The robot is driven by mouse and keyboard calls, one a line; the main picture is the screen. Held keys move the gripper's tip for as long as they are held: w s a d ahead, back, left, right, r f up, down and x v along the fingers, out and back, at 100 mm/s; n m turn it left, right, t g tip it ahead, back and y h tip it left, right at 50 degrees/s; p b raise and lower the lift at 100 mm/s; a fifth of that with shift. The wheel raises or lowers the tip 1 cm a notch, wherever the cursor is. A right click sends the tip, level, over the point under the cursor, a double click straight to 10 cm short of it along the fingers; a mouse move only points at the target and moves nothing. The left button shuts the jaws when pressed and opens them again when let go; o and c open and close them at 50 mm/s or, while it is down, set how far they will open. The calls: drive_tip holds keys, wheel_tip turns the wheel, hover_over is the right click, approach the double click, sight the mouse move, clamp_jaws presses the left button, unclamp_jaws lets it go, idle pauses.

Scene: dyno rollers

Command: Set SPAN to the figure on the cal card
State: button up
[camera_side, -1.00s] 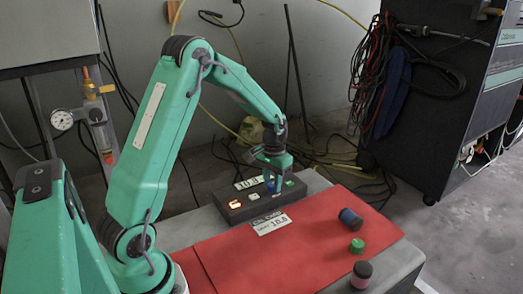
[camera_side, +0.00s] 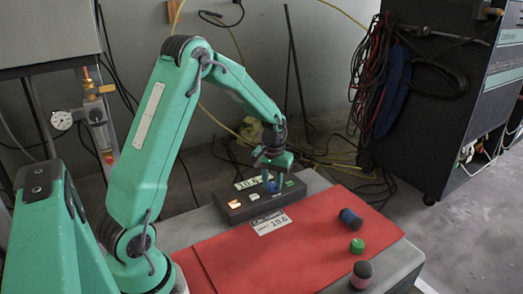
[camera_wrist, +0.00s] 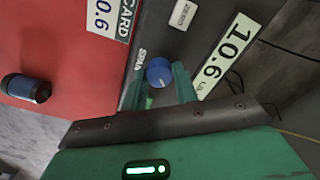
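The blue SPAN knob (camera_wrist: 159,72) sits on the dark instrument box, beside its SPAN label (camera_wrist: 140,58). It also shows in the side view (camera_side: 272,186). My gripper (camera_wrist: 164,80) is just above the knob, its two green fingers apart on either side of it, and appears open. The box's display (camera_wrist: 227,55) reads 10.6, and it shows in the side view too (camera_side: 252,181). The cal card (camera_side: 270,223) lies on the red mat in front of the box and reads 10.6. In the wrist view the card (camera_wrist: 108,16) is partly cut off.
The box (camera_side: 235,212) has an orange-lit switch (camera_side: 234,203) at left and a ZERO label (camera_wrist: 182,14). A pink-and-black cylinder (camera_side: 361,273) stands at the front edge.

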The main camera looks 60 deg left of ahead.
sight(272, 184)
drive_tip(key=o, duration=0.4)
drive_tip(key=shift+a, duration=0.1)
drive_tip(key=shift+r, duration=3.95)
drive_tip(key=shift+s+d+r, duration=0.2)
drive_tip(key=shift+d+r, duration=0.15)
drive_tip(key=shift+r, duration=0.05)
drive_tip(key=s+d+r+m+t, duration=0.3)
drive_tip(key=s+d+r, duration=0.5)
drive_tip(key=d+r, duration=0.1)
drive_tip(key=s+d+r+m+t, duration=0.1)
drive_tip(key=s+d+m+t, duration=0.1)
drive_tip(key=s+d, duration=0.4)
drive_tip(key=shift+s+r+m, duration=0.4)
drive_tip(key=shift+s+m, duration=0.5)
drive_tip(key=shift+s, duration=1.95)
